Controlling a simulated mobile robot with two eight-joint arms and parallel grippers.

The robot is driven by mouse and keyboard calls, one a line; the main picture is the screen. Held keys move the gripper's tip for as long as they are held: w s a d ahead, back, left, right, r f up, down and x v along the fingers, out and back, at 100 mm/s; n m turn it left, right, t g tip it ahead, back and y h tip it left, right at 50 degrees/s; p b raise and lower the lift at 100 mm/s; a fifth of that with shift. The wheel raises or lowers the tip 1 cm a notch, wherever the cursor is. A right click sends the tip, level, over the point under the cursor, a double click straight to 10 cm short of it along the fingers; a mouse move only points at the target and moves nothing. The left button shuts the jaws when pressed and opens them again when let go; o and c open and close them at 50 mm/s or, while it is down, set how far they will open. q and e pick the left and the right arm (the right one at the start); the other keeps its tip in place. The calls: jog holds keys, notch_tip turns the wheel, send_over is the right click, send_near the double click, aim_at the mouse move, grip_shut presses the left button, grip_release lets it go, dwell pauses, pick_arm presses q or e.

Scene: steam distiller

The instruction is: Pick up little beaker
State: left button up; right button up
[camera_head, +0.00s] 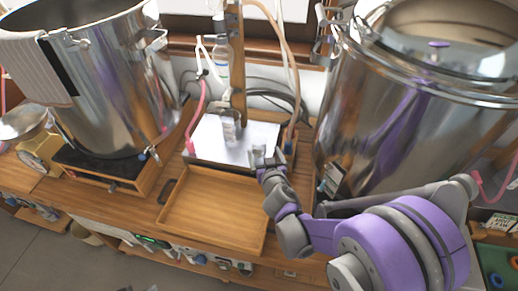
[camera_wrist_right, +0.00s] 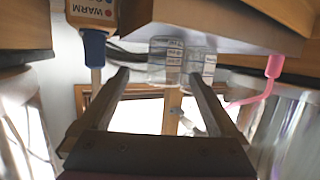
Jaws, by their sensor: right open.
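The little beaker (camera_head: 258,153) appears as a small clear glass at the right front of the white surface. My right gripper (camera_head: 266,164) is open, with its fingertips close to it in the head view. In the right wrist view, a clear marked glass (camera_wrist_right: 165,62), which looks like the little beaker, shows between the two fingertips (camera_wrist_right: 158,76). I cannot tell if either finger touches it. A second clear marked glass (camera_wrist_right: 203,65) stands beside it; in the head view clear glassware (camera_head: 229,130) stands to the left. My left gripper is not in view.
Large steel pots stand at left (camera_head: 115,85) and right (camera_head: 410,115). An empty wooden tray (camera_head: 212,210) lies in front of the white surface (camera_head: 200,145). A wooden post (camera_head: 238,70), a clear bottle (camera_head: 222,62) and pink hoses (camera_head: 199,105) rise near the glassware.

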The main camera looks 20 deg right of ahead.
aim_at(260, 149)
jog(key=x, duration=0.6)
jog(key=shift+a, duration=0.4)
jog(key=c, duration=1.4)
jog(key=shift+c, duration=0.2)
